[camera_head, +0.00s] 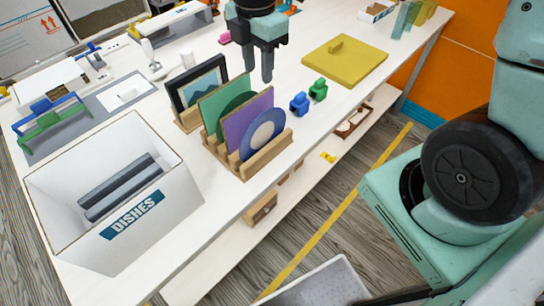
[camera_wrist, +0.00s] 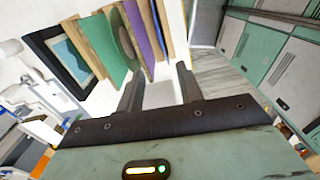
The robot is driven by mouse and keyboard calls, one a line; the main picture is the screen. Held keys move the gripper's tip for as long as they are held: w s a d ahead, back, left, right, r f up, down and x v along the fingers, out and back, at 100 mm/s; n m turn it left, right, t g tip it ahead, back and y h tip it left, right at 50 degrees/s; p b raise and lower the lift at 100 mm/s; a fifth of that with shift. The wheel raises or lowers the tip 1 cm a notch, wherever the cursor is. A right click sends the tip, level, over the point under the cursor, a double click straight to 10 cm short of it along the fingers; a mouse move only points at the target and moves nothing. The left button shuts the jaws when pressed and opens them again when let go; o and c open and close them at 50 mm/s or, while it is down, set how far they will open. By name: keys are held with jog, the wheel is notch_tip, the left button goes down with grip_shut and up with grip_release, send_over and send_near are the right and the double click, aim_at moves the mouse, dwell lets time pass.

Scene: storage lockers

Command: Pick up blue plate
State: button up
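The blue plate (camera_head: 262,135) stands on edge in the front of a wooden rack (camera_head: 250,168), beside a purple board (camera_head: 236,122). It has a pale round centre. A green board (camera_head: 213,106) and a darker green disc (camera_head: 236,103) stand further back in the rack. My gripper (camera_head: 259,78) points down above the table, behind the rack and apart from it. In the wrist view my gripper (camera_wrist: 160,86) has its two fingers spread with nothing between them.
A white box labelled DISHES (camera_head: 150,215) stands left of the rack, with grey bars inside. A framed picture (camera_head: 197,87) stands behind the rack. Small blue (camera_head: 299,103) and green (camera_head: 318,90) pieces and a yellow board (camera_head: 345,62) lie to the right.

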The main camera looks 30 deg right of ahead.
aim_at(262, 125)
jog(key=shift+n, duration=0.3)
notch_tip(262, 125, down, 18)
jog(key=shift+d+r+p, duration=0.15)
jog(key=shift+p, duration=0.35)
grip_shut()
